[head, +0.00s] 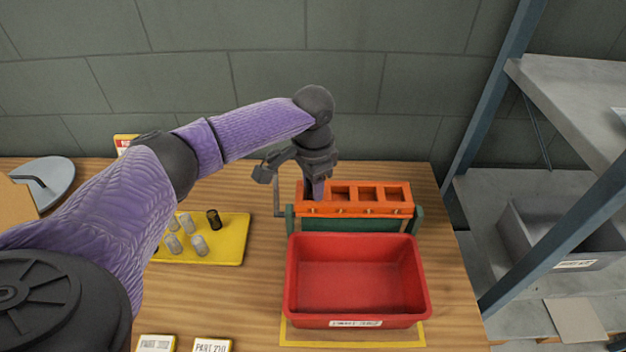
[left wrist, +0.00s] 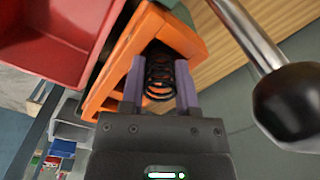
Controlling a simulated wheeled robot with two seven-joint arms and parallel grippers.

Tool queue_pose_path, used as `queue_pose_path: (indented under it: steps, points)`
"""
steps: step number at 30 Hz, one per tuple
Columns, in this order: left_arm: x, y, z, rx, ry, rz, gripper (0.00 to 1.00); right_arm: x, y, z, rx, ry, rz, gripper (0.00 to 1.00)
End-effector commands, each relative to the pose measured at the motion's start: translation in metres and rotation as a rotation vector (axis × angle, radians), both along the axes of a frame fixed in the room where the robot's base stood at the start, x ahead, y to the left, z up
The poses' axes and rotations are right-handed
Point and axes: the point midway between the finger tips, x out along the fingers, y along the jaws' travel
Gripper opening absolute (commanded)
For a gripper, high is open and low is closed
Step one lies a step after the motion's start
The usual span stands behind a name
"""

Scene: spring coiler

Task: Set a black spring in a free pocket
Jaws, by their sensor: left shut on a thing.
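My left gripper (head: 318,190) points down at the left end of the orange pocket block (head: 360,211). In the left wrist view its purple fingers (left wrist: 160,85) are shut on a black spring (left wrist: 159,72), which sits at or in the end pocket. How deep the spring sits cannot be told. The other three pockets look empty in the head view. Another black spring (head: 214,219) stands on the yellow tray (head: 232,255) at the left, beside several pale grey springs (head: 200,245). My right gripper is not in view.
A red bin (head: 357,318) stands in front of the block and looks empty. A crank with a black knob (left wrist: 293,105) is close beside the gripper. Labelled cards (head: 212,345) lie at the front edge. A grey shelf rack (head: 530,210) stands to the right.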

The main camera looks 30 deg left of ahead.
Motion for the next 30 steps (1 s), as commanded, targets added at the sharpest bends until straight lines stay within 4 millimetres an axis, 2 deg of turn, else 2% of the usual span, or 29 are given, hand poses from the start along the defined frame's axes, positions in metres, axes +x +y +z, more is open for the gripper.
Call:
queue_pose_path:
  steps: [1, 2, 6, 8, 17, 20, 27, 30]
  points:
    - [0.000, 0.000, 0.000, 0.000, 0.001, 0.000, 0.00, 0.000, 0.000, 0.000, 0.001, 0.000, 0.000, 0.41]
    - [0.000, 0.000, -0.001, 0.000, 0.001, 0.000, 0.41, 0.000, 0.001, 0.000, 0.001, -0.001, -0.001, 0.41]
    - [0.000, 0.000, -0.001, 0.000, 0.002, -0.001, 0.71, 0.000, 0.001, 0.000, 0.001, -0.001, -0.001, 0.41]
    - [-0.001, -0.001, -0.001, -0.001, 0.003, -0.001, 0.81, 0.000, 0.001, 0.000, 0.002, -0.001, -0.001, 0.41]
    - [0.000, -0.001, 0.001, -0.001, 0.003, -0.001, 0.81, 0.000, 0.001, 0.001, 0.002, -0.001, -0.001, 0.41]
    - [0.000, -0.001, 0.017, -0.002, -0.002, -0.001, 0.81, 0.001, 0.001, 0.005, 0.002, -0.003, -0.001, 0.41]
    - [0.000, 0.000, 0.078, -0.001, -0.004, -0.001, 0.81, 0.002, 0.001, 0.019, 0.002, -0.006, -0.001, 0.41]
    - [0.000, 0.000, 0.093, 0.000, -0.001, -0.001, 0.81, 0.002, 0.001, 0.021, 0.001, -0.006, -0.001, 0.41]
